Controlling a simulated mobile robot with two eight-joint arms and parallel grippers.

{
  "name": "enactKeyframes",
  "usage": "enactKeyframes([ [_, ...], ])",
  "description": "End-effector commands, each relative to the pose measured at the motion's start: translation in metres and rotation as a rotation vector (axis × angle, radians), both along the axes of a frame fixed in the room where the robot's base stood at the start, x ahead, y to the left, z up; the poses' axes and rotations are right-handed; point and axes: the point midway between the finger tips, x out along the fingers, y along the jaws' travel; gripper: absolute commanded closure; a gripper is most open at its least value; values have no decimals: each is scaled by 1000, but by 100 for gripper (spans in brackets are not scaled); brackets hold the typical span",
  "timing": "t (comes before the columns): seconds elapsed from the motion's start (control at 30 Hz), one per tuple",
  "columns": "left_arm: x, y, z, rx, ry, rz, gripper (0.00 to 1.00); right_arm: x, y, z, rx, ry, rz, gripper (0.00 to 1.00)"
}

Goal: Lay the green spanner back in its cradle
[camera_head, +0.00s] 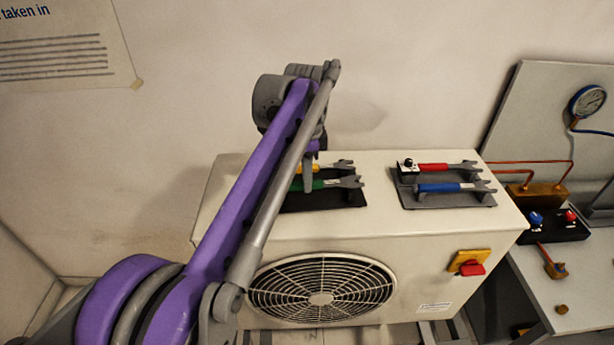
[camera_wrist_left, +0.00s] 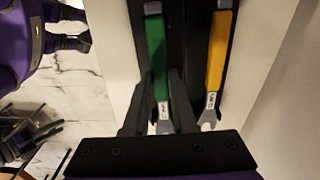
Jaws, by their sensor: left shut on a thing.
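The green spanner (camera_head: 336,183) is over the front part of a black cradle board (camera_head: 320,201) on the white box unit. My left gripper (camera_head: 308,185) is above it, partly hidden by its own arm. The spanner lies roughly parallel to the yellow spanner (camera_wrist_left: 219,50). I cannot tell whether the green spanner touches the board (camera_wrist_left: 186,75). My right gripper is not seen.
The yellow spanner (camera_head: 340,166) lies just behind the green one. To the right, a grey board (camera_head: 440,203) holds a red spanner (camera_head: 435,167) and a blue spanner (camera_head: 440,187). The white unit's top (camera_head: 379,220) is bare between the boards. A wall stands close behind.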

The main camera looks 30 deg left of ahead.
Motion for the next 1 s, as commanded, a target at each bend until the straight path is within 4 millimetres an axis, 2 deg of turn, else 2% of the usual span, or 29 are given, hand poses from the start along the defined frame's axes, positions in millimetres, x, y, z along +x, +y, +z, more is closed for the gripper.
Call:
enactKeyframes([
  [0.47,0,0,0,0,0,0,100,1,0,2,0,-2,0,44],
  [1.0,0,0,-10,0,0,0,100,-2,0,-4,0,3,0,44],
])
